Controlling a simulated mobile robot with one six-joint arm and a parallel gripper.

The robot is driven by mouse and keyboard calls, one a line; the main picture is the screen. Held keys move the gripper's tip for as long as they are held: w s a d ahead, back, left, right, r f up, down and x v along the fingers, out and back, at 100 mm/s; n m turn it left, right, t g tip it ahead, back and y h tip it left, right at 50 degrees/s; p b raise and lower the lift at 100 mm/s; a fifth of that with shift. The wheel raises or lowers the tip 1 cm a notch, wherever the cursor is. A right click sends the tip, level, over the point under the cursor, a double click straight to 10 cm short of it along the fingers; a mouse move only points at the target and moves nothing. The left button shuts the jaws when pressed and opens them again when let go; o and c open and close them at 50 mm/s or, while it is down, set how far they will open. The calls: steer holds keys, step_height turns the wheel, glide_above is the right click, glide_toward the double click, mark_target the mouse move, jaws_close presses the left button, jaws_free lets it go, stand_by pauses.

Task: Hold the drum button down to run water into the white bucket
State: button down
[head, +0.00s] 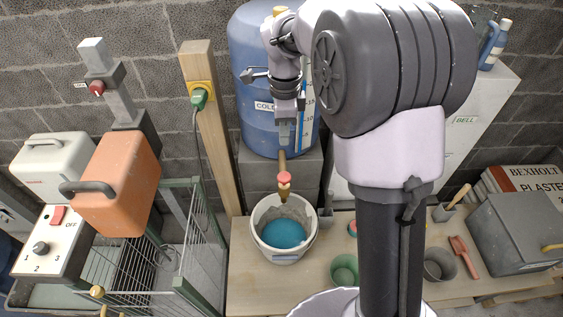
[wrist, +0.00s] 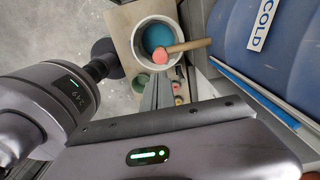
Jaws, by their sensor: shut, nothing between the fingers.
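The blue drum (head: 252,60) labelled COLD stands on grey blocks against the wall; part of it shows in the wrist view (wrist: 230,25). A brass tap with a red button (head: 284,177) sticks out from its base, and the button also shows in the wrist view (wrist: 160,57). The white bucket (head: 262,215) stands upright under the tap with blue water inside; its rim shows in the wrist view (wrist: 139,32). My gripper (head: 284,141) is shut and empty, pointing down above the tap. Its fingers (wrist: 160,82) appear apart from the button. I cannot make out a stream.
A wooden post (head: 206,120) with a green plug stands left of the drum. A green cup (head: 344,270), a grey cup (head: 440,264) and a red scoop (head: 464,256) lie on the bench to the right. A wire cart (head: 180,255) is at left.

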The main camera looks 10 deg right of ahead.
mark_target(284, 178)
steer(key=shift+f, duration=0.15)
step_height(284, 178, down, 14)
steer(key=shift+r+b, duration=0.15)
steer(key=shift+b, duration=1.1)
step_height(284, 178, down, 2)
steer(key=shift+f+b, duration=0.2)
steer(key=shift+b, duration=1)
steer(key=shift+s+r, duration=0.2)
steer(key=shift+w+f, duration=0.1)
steer(key=shift+f, duration=0.1)
stand_by(4.3)
